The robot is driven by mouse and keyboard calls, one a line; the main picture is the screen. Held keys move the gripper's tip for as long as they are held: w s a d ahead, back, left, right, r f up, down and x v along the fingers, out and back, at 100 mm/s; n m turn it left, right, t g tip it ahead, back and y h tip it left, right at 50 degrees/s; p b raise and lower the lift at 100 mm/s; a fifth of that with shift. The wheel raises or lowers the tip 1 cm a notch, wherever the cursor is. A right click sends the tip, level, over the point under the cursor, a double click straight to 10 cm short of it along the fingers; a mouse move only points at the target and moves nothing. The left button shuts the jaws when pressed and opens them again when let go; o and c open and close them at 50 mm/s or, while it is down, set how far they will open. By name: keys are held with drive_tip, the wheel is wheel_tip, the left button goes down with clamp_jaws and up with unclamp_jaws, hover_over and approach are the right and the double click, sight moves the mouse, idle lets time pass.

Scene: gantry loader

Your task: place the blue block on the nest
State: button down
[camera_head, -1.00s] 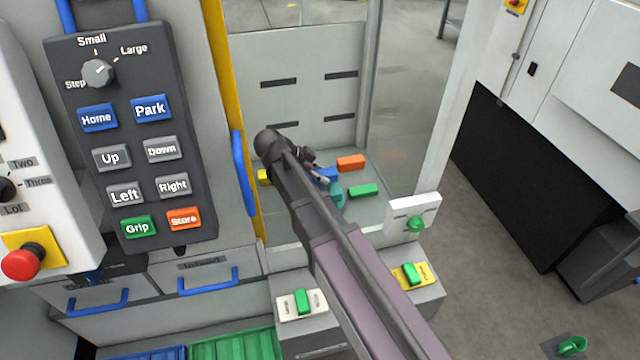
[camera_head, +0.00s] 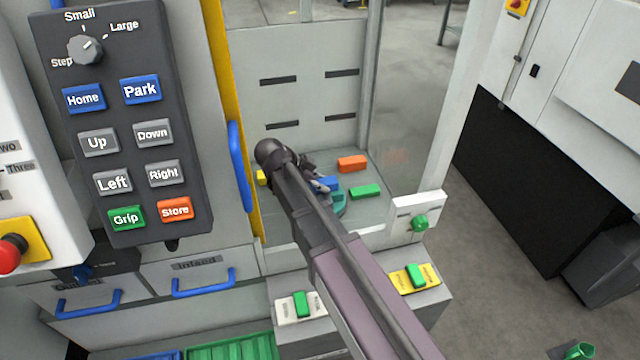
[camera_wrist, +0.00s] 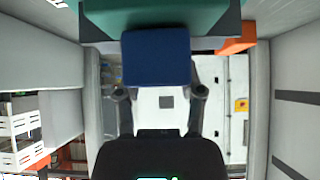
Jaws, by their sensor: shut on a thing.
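The blue block (camera_wrist: 157,57) sits between the fingertips of my gripper (camera_wrist: 158,92) in the wrist view, and my gripper is shut on it. In the head view the blue block (camera_head: 329,183) shows beside the end of my arm, partly hidden by it. A teal piece (camera_wrist: 160,15) on a dark base spans the top of the wrist view, just past the block; it may be the nest. The teal piece also shows in the head view (camera_head: 339,204), below the block and partly covered by my arm. I cannot tell whether block and teal piece touch.
An orange block (camera_head: 352,163) and a green block (camera_head: 365,191) lie on the floor of the enclosure. A yellow block (camera_head: 261,177) lies left of my arm. A button panel (camera_head: 112,125) and a blue handle (camera_head: 240,165) stand to the left.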

drive_tip(key=shift+f, duration=0.2)
drive_tip(key=shift+c, duration=1)
unclamp_jaws()
drive_tip(key=shift+r, duration=0.1)
drive_tip(key=shift+r, duration=0.1)
drive_tip(key=shift+r, duration=0.15)
drive_tip(key=shift+s+a+r+p, duration=0.1)
drive_tip(key=shift+a+r+p, duration=0.35)
drive_tip(key=shift+p, duration=0.15)
drive_tip(key=p+v, duration=0.3)
drive_tip(key=v, duration=0.2)
drive_tip(key=shift+s+a+r+p, duration=0.2)
drive_tip(key=shift+a+r+p, duration=0.15)
drive_tip(key=shift+p, duration=0.2)
drive_tip(key=shift+f, duration=0.1)
